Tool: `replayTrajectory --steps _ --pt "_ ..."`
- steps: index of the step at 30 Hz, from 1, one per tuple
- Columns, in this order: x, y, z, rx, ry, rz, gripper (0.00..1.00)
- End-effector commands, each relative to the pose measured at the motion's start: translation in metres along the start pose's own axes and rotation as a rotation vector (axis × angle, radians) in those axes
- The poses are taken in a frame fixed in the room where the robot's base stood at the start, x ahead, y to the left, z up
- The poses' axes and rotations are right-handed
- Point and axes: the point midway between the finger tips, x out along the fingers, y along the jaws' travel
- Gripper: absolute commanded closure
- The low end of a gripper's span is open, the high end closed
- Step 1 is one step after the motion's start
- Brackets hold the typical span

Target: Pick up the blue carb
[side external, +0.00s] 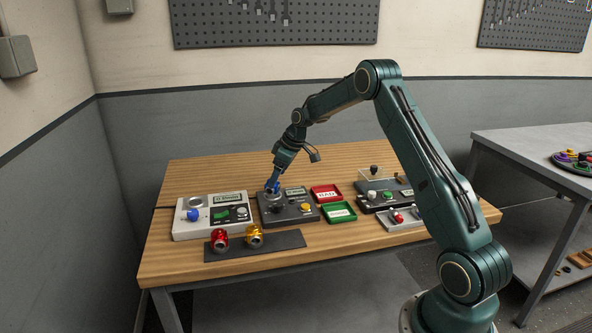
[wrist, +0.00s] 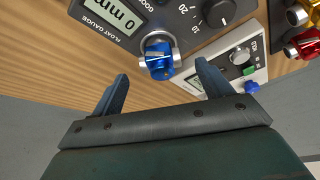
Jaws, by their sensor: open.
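The blue carb (wrist: 160,58) sits in a light ring-shaped mount on the dark float gauge unit (wrist: 112,18), with silver ends showing on either side. My gripper (wrist: 162,71) is open and empty. Its two blue fingers are spread wide, and in the wrist view the carb appears ahead of them, between their tips. In the side view my gripper (side external: 274,183) is low over the left part of the dark unit (side external: 290,212). There the carb and fingers blend together, so I cannot tell the exact gap.
A red carb (side external: 221,238) and a gold carb (side external: 255,235) stand on a dark mat in front. A white tester (side external: 212,228) with a blue knob is at left. A red tray (side external: 326,193) and green tray (side external: 338,213) lie to the right. Bare wood is behind.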

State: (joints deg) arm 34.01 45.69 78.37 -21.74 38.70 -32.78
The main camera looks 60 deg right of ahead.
Motion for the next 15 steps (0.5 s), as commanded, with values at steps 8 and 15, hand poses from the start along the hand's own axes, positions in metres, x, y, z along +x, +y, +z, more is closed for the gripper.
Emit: replayTrajectory --steps 8,15 --pt "0.004 0.000 0.000 0.000 0.000 0.000 0.22" --pt "0.023 -0.001 -0.002 0.000 -0.001 0.000 0.22"
